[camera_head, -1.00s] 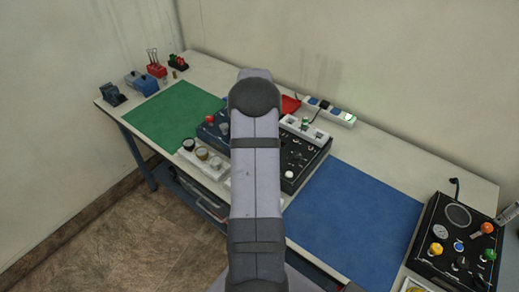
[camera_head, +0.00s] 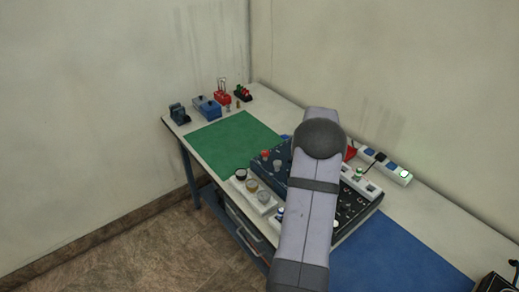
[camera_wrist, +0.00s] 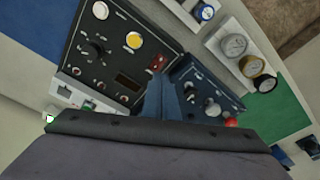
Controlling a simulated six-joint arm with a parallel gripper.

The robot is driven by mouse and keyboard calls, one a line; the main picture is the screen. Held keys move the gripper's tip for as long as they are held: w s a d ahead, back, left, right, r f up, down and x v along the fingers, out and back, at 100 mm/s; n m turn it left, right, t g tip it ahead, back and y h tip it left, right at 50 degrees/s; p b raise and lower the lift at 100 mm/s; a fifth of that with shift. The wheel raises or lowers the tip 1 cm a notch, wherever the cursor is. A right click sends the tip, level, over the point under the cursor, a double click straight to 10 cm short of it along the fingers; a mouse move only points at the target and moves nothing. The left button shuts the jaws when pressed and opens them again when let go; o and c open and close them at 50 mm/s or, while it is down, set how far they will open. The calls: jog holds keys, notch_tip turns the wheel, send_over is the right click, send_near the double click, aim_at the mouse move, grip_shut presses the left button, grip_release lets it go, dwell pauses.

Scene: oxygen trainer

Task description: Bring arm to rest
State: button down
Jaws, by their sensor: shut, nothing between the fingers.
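My arm (camera_head: 308,205) stands raised in the middle of the head view, and its end is hidden behind the link. In the wrist view my gripper (camera_wrist: 162,95) shows as narrow blue-grey fingers shut together, with nothing between them. The fingers overlap the picture of the dark trainer panel (camera_wrist: 85,50) and the smaller blue panel (camera_wrist: 193,72); the gap between them cannot be judged. The trainer carries a yellow knob (camera_wrist: 134,40) and a white knob (camera_wrist: 100,10). In the head view, my arm covers part of both panels.
Small blue and red items (camera_head: 222,97) stand at the back left. A wall (camera_head: 420,80) rises behind the bench.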

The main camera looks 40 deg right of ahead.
jog(key=s+a+f, duration=0.2)
jog(key=a, duration=0.1)
jog(key=s+a+f+n+g+y, duration=0.1)
jog(key=s+a+f, duration=0.1)
jog(key=s+a, duration=0.1)
jog(key=s+a+f+y, duration=0.1)
jog(key=s+a+f, duration=0.1)
jog(key=s+a, duration=0.1)
jog(key=shift+a+f+n+g, duration=0.3)
jog(key=shift+a+g, duration=0.1)
jog(key=shift+a, duration=0.3)
jog(key=s+a+r+n+g+b, duration=0.1)
jog(key=s+a+r+n, duration=0.1)
jog(key=a, duration=0.6)
jog(key=s+a+r+n, duration=0.1)
jog(key=s+a, duration=0.2)
jog(key=a, duration=0.5)
jog(key=s+a+r+n+g+b, duration=0.1)
jog(key=s+a+r+n, duration=0.1)
jog(key=a, duration=0.5)
jog(key=w+a+r+n+t+b, duration=0.1)
jog(key=w+a+r+n+t, duration=0.1)
jog(key=a+n, duration=0.3)
jog(key=shift+w+a+r+t, duration=0.4)
jog(key=shift+w+a+r, duration=0.5)
jog(key=shift+a, duration=1.1)
